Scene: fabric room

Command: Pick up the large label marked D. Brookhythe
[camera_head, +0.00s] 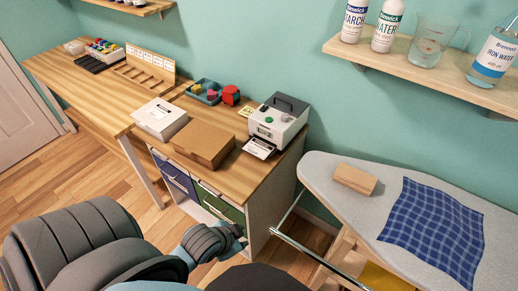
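A small white label (258,149) with dark print sticks out at the front of a label printer (276,122) on the wooden desk. Its writing is too small to read, so I cannot tell whether it says D. Brookhythe. My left arm comes in from the lower left. My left gripper (237,238) is low in front of the desk drawers, below the label and apart from it. The gripper is small and partly hidden by its own wrist, so its fingers cannot be made out. My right gripper is not in view.
A white box (160,118) and a brown box (204,145) stand left of the printer. A blue tray (204,92) and a red tape dispenser (231,95) are behind. An ironing board (330,190) with blue checked cloth (434,230) and wooden block (355,179) stands right.

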